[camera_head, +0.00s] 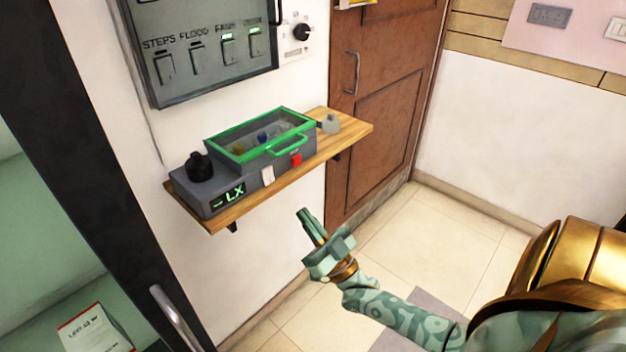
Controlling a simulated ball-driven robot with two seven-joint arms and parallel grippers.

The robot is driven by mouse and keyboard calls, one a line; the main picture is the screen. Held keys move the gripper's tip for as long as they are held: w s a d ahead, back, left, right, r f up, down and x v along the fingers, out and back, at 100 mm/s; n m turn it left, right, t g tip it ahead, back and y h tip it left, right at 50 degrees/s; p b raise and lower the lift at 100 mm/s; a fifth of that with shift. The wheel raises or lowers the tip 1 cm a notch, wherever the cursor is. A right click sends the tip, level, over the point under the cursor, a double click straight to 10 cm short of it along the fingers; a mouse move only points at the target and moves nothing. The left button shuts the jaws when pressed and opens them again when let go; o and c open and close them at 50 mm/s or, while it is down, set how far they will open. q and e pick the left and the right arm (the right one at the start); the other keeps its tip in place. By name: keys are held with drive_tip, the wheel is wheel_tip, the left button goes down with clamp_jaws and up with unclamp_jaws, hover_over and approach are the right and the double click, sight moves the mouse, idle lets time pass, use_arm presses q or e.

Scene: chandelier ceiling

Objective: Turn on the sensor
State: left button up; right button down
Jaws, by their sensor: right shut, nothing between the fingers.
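The sensor (225,199) is a grey box with a green "- LX" display, on a wooden wall shelf (283,177). A black knob (199,166) stands on its left end. A green-framed clear lid (222,143) with a green handle (290,144) covers its raised part, with small coloured parts showing beneath. A white switch (267,175) and a red switch (296,160) are on its front. My right gripper (304,213) is shut and empty, in front of and below the shelf, apart from the sensor. My left gripper is out of view.
A grey panel (212,75) with labelled switches hangs above the shelf, beside a small black dial (302,32). A small grey object (331,124) sits at the shelf's right end. A brown door (388,100) stands behind. Floor right of the shelf is clear.

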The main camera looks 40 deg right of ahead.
sight(269, 178)
drive_tip(key=w+r, duration=0.1)
drive_tip(key=w, duration=0.1)
drive_tip(key=w+b, duration=0.1)
drive_tip(key=w, duration=0.2)
drive_tip(key=w+r, duration=0.1)
drive_tip(key=w, duration=0.1)
drive_tip(key=shift+w+a+r, duration=0.3)
drive_tip(key=shift+w+a, duration=0.05)
drive_tip(key=shift+w+r, duration=0.1)
drive_tip(key=shift+w, duration=0.15)
